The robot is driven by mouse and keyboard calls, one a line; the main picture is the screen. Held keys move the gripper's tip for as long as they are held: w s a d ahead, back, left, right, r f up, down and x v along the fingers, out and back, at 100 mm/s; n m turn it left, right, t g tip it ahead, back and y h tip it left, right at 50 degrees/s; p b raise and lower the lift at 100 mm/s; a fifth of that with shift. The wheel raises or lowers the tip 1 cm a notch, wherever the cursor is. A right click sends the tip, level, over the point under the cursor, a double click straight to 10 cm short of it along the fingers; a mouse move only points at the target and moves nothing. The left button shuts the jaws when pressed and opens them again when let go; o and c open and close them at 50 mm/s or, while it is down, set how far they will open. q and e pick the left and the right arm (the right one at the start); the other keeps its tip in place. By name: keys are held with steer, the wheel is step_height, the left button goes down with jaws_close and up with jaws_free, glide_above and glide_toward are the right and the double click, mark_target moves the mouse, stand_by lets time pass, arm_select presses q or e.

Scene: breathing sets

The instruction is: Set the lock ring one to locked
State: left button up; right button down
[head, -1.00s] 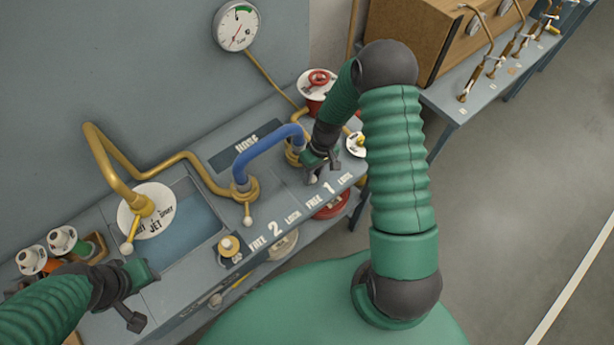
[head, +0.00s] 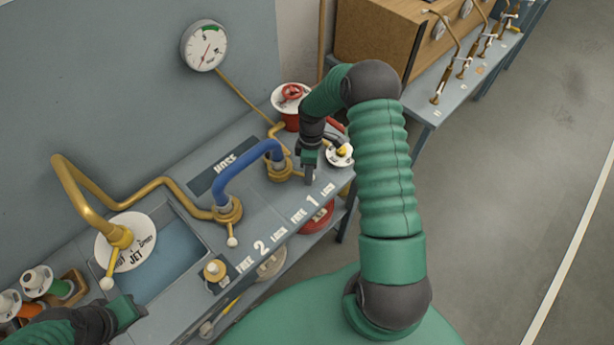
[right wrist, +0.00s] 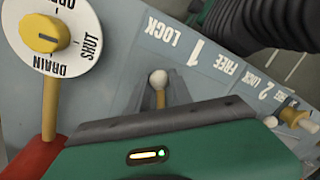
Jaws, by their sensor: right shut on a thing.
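Lock ring one is the brass ring (head: 280,172) at the right foot of the blue hose, partly hidden by my right gripper. My right gripper (head: 309,178) points down over the bench just behind the numeral 1. In the right wrist view its dark fingers are shut on the ring's short brass lever (right wrist: 159,98). The lever's white ball end (right wrist: 158,78) sticks out past them and points towards the numeral 1, between LOCK and FREE. My left gripper (head: 132,312) is at the lower left, away from the ring; its fingers do not show clearly.
A white dial with a yellow knob (right wrist: 40,33) stands close beside the right gripper. The second brass ring (head: 228,210) has its own white-tipped lever. A red-topped canister (head: 290,105) stands behind. The floor at the right is clear.

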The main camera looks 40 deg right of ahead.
steer(key=shift+d, duration=0.35)
steer(key=c, duration=1.5)
jaws_free()
steer(key=shift+c, duration=0.2)
steer(key=o, duration=0.4)
steer(key=shift+r, duration=0.1)
steer(key=shift+w+r, duration=0.1)
step_height(320, 180, up, 16)
steer(key=w+d+b, duration=0.2)
steer(key=shift+d, duration=0.25)
